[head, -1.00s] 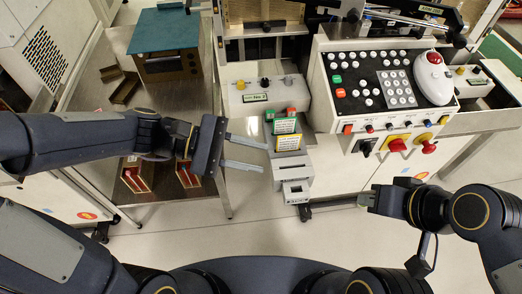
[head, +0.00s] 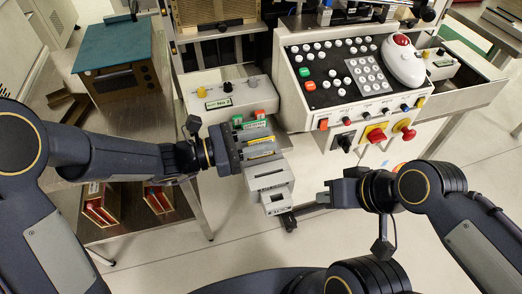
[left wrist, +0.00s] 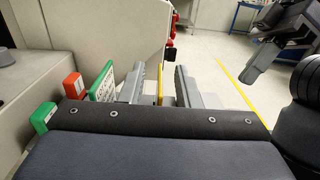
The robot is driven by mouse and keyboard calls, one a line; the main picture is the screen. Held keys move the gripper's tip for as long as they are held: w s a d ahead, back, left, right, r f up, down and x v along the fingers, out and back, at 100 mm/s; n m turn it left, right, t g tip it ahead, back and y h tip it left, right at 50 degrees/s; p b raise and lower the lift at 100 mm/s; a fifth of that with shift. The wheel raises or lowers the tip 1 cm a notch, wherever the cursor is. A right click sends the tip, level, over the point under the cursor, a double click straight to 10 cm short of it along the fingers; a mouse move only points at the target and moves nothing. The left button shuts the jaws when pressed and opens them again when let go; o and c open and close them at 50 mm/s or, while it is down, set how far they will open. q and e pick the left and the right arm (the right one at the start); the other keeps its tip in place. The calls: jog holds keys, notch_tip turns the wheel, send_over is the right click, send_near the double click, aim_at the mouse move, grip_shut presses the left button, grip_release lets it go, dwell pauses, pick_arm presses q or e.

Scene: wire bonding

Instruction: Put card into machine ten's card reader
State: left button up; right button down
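In the head view, my left gripper (head: 259,145) is over the card holder, at the yellow card (head: 262,154). The left wrist view shows its two fingers (left wrist: 160,88) apart, with the yellow card (left wrist: 160,84) standing between them and a gap on the right. A green-edged white card (head: 256,124) stands behind, outside the left finger; it also shows in the left wrist view (left wrist: 103,83). The grey card reader (head: 267,180) with a dark slot is just in front of the holder. My right gripper (head: 327,197) is right of the reader; its fingers are too small to judge.
A control panel (head: 340,75) with buttons and a trackball unit (head: 403,60) stands behind. A grey box with knobs (head: 225,92) is behind the cards. A metal table (head: 130,125) with a teal-topped box (head: 115,55) is at left. Floor in front is open.

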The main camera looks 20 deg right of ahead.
pick_arm(q)
jog(key=shift+d, duration=0.2)
grip_shut()
jog(key=shift+r, duration=0.1)
